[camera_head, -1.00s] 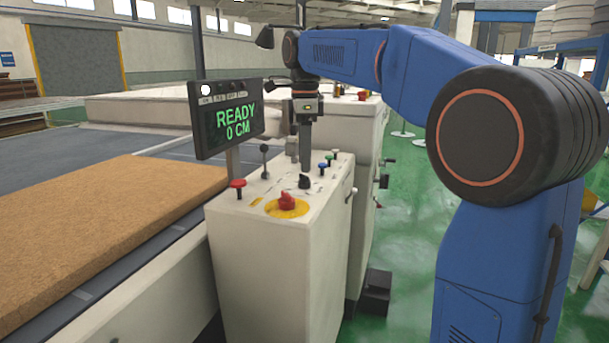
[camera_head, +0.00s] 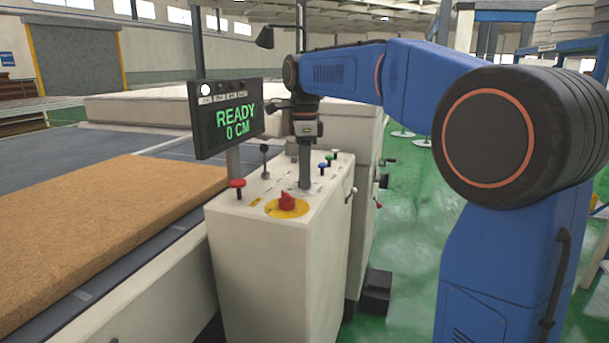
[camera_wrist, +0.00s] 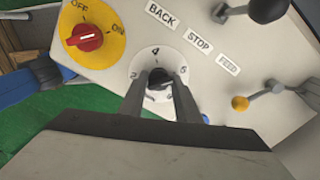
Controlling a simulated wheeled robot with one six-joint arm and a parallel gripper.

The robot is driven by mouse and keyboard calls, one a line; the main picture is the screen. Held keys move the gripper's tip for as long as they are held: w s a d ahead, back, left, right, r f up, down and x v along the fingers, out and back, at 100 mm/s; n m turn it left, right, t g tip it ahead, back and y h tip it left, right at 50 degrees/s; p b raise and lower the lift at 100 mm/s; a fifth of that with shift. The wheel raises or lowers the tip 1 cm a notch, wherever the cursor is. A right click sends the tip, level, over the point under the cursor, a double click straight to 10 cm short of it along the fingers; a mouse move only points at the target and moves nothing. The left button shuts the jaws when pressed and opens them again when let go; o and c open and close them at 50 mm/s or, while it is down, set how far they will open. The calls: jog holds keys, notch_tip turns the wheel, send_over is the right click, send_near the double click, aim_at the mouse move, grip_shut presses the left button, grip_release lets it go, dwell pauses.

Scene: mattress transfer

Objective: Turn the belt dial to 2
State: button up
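The belt dial is a black knob (camera_wrist: 160,82) on a white numbered disc (camera_wrist: 165,57) in the wrist view. A 2 is at its left, what looks like a 4 at the top, and another number at the right. Which number the knob points to cannot be read. My gripper (camera_wrist: 159,78) is lowered over the dial, with one finger on each side of the knob. The fingers stand apart, and no firm grip on the knob shows. In the head view, my gripper (camera_head: 305,186) reaches the panel top and hides the knob.
A red switch (camera_head: 287,201) on a yellow OFF/ON disc stands just in front of the dial. The display (camera_head: 228,117) reads READY 0 CM. A brown mattress (camera_head: 110,220) lies left.

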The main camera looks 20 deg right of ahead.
jog(key=shift+s+n, duration=0.15)
jog(key=shift+n, duration=0.15)
jog(key=n, duration=0.3)
jog(key=shift+f+n, duration=0.1)
jog(key=shift+n, duration=0.3)
jog(key=n, duration=1.2)
jog(key=shift+n, duration=0.3)
jog(key=n, duration=0.3)
jog(key=shift+d+n, duration=0.1)
jog(key=shift+n, duration=0.2)
jog(key=n, duration=0.3)
jog(key=shift+n, duration=0.3)
jog(key=n, duration=0.4)
jog(key=shift+r+n, duration=0.2)
jog(key=shift+n, duration=1.6)
